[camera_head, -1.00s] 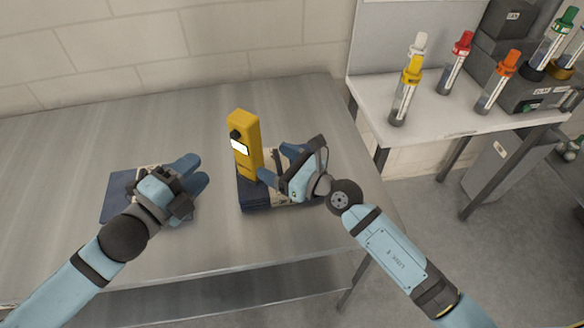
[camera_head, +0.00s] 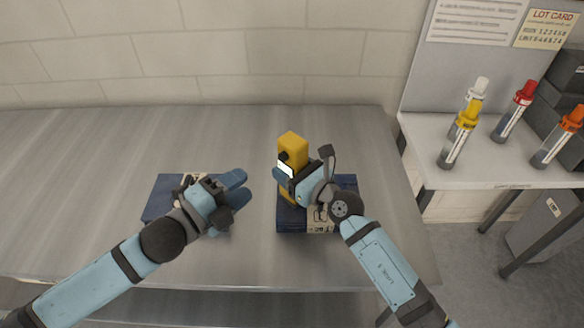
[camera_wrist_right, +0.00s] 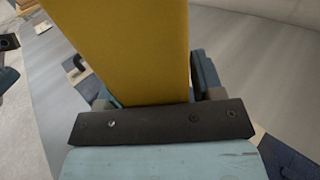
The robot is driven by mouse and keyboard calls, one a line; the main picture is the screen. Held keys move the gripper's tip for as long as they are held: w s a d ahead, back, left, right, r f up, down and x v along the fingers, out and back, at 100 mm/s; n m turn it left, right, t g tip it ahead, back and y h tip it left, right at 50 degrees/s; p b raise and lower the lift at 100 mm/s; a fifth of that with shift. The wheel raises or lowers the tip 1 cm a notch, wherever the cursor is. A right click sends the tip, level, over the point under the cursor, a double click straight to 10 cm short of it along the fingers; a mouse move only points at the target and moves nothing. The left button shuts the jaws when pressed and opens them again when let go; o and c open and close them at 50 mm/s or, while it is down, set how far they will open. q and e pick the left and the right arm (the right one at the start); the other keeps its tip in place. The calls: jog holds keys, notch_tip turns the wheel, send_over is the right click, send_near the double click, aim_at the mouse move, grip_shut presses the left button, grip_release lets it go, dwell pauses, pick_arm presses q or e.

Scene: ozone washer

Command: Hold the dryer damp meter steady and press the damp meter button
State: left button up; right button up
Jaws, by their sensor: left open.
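The yellow damp meter (camera_head: 292,147) stands upright on the table in the head view, with a small screen and a dark button or knob on its left-facing side. My right gripper (camera_head: 287,183) is at the meter, covering its lower part. In the right wrist view the yellow body (camera_wrist_right: 125,45) rises between the two fingers, one on each side, close to its edges; whether they press on it cannot be told. My left gripper (camera_head: 240,187) is open and empty, left of the meter and apart from it.
A dark blue labelled base (camera_head: 292,222) lies under the meter and right gripper. Another blue pad (camera_head: 165,192) lies behind the left gripper. A side table (camera_head: 425,165) at right holds several capped tubes. The metal table (camera_head: 100,140) is clear at left and back.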

jog(key=c, duration=0.7)
pick_arm(q)
grip_shut()
pick_arm(e)
jog(key=shift+c, duration=0.3)
dwell(0.8)
